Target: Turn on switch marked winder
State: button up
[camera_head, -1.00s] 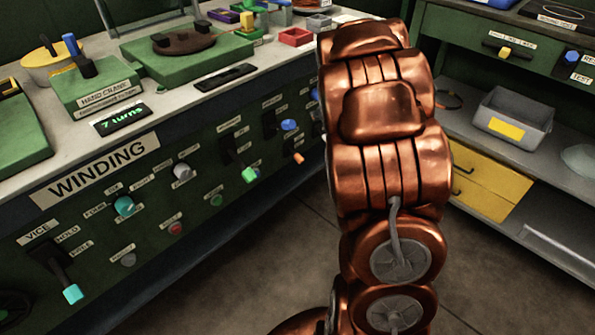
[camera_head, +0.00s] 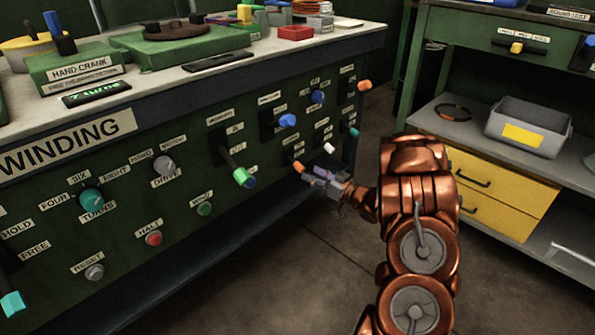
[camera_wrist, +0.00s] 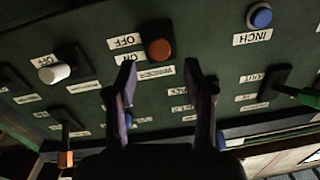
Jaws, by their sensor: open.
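The switch marked WINDER shows in the wrist view as an orange-brown round knob (camera_wrist: 159,50) beside ON and OFF labels, upside down there. In the head view it appears to be the short orange-tipped lever (camera_head: 299,166) low on the green panel. Which of its two positions it is in I cannot tell. My gripper (camera_wrist: 160,74) is open and empty, its two fingers apart on either side of the knob's line. In the head view my gripper (camera_head: 326,180) is just right of and below the lever. A small gap or contact there is hard to tell.
A white knob (camera_wrist: 54,72) and a blue INCH button (camera_wrist: 260,16) flank the switch. A green-tipped lever (camera_head: 243,178) is to its left. A blue lever (camera_head: 288,120) and an orange lever (camera_head: 365,85) are higher up. The floor before the panel is clear.

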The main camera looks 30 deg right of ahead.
aim_at(303, 168)
jog(key=shift+b+x, duration=1.15)
jog(key=shift+x, duration=2.4)
grip_shut()
